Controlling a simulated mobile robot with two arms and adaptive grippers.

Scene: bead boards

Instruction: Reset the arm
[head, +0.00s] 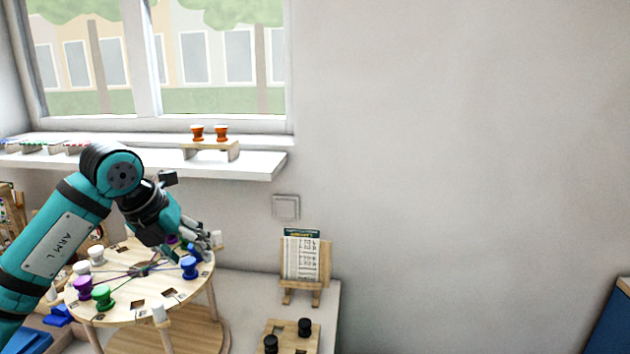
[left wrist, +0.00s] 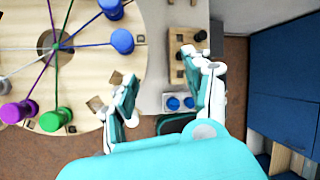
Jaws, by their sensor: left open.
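My left arm comes in from the left in the head view. Its gripper (head: 203,246) is over the right part of a round wooden board (head: 135,308), close to a blue spool (head: 189,267). In the left wrist view the gripper (left wrist: 165,88) has its fingers spread apart, with nothing between them. The board also shows there (left wrist: 85,88), with blue (left wrist: 122,41), green (left wrist: 52,120) and purple (left wrist: 14,112) spools and coloured cords meeting at its middle. My right gripper is not in view.
A small wooden rack (head: 290,332) with black spools stands on the white table right of the board. A card (head: 301,257) rests on an easel behind it. Two orange spools (head: 209,133) stand on a stand on the window shelf (head: 255,166). A blue cabinet (left wrist: 285,80) is at the right.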

